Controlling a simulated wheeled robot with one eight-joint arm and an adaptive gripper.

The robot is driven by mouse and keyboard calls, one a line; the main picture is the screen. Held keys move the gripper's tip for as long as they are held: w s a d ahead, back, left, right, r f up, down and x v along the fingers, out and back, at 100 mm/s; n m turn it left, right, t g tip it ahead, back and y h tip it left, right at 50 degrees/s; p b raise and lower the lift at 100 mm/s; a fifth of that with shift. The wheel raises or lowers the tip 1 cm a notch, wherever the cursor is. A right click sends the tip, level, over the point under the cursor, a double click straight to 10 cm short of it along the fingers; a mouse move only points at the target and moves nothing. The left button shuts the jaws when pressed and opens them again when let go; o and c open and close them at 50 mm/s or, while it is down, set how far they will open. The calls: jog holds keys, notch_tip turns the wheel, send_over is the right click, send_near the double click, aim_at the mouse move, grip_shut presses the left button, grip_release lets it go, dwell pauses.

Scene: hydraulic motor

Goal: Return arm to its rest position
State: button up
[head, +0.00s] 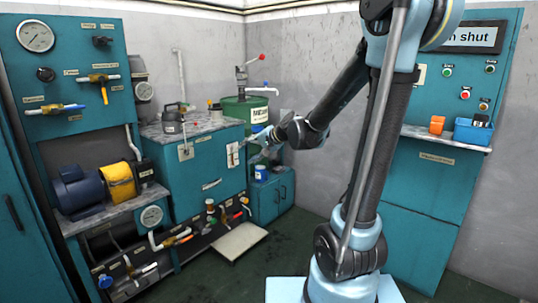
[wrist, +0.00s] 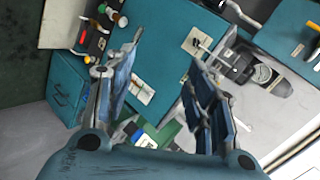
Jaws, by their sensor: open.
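My arm stands on the right side of the head view and reaches left across the room. In the wrist view my gripper (wrist: 163,62) shows two blue-padded fingers spread wide apart. Nothing is between them. Behind them lies the teal cabinet face (wrist: 160,65) with a switch plate (wrist: 198,42) and a pale label plate (wrist: 140,90). From the head view the fingertips are small and hard to make out.
A blue motor (head: 80,190) and yellow unit (head: 119,182) sit on the left bench. Pipes and valves (head: 170,238) run low in front. A wall panel (head: 470,75) and a shelf with a blue bin (head: 473,131) stand at right.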

jog(key=s+d+f+n+g+h, duration=0.1)
jog(key=s+d+f+h, duration=0.2)
jog(key=s+d, duration=0.6)
jog(key=s+d+f+n+g+h, duration=0.2)
jog(key=s+d+f, duration=0.3)
jog(key=s+d, duration=0.3)
jog(key=s+d+f+n+g+h, duration=0.1)
jog(key=s+d+f+h, duration=0.3)
jog(key=s+d, duration=0.5)
jog(key=s, duration=0.4)
jog(key=shift+d+n, duration=0.3)
jog(key=shift+w+f+g, duration=0.25)
jog(key=shift+w+g, duration=0.05)
jog(key=shift+w, duration=0.2)
